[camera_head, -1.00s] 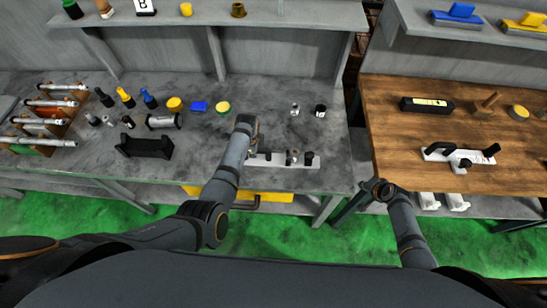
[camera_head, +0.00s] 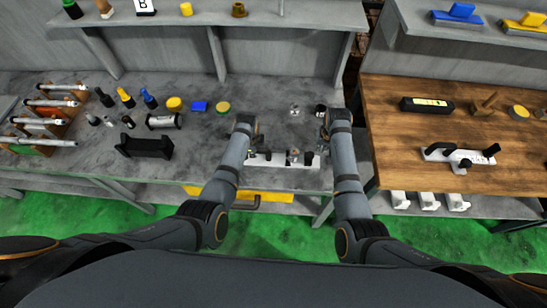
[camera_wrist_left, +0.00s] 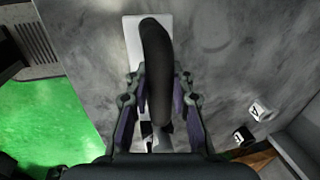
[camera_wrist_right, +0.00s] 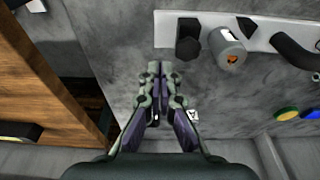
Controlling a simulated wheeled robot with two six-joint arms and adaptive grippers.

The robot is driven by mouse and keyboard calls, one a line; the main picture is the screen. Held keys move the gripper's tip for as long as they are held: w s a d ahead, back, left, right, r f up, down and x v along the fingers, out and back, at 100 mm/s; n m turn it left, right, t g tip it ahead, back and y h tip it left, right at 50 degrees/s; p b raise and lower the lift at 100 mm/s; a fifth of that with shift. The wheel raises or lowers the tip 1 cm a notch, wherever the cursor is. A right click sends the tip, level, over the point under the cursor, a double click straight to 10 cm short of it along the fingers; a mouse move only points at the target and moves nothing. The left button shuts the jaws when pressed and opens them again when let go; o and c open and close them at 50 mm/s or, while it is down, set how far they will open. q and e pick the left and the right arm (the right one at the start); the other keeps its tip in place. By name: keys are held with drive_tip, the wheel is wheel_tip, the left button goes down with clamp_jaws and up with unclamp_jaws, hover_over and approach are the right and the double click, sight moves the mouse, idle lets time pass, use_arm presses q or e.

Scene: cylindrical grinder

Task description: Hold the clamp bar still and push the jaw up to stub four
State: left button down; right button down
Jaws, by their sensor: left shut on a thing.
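The white clamp bar (camera_head: 279,163) lies on the grey bench near its front edge. It also shows in the right wrist view (camera_wrist_right: 262,28). My left gripper (camera_wrist_left: 157,118) is shut on the bar's black curved handle (camera_wrist_left: 155,55) at its left end. A grey round block with an orange centre (camera_wrist_right: 228,47), perhaps the jaw, sits on the bar beside a black faceted stub (camera_wrist_right: 188,36) at the bar's end. My right gripper (camera_wrist_right: 159,92) is shut and empty, over the bench by the bar's right end, apart from the block. Stub numbers cannot be read.
Small cylinders marked A (camera_wrist_left: 260,112) and B (camera_wrist_left: 243,137) stand behind the bar, close to my right gripper. The wooden table (camera_head: 390,140) with another black-and-white piece (camera_head: 458,156) is to the right. A black cradle (camera_head: 144,146) stands to the left.

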hover_over(318, 160)
drive_tip(key=shift+s+a+f, duration=0.1)
drive_tip(key=shift+s+f, duration=0.15)
drive_tip(key=shift+f, duration=1.1)
drive_tip(key=shift+s+f, duration=0.2)
drive_tip(key=shift+f, duration=1.1)
drive_tip(key=shift+f, duration=1.5)
drive_tip(key=shift+r, duration=1.75)
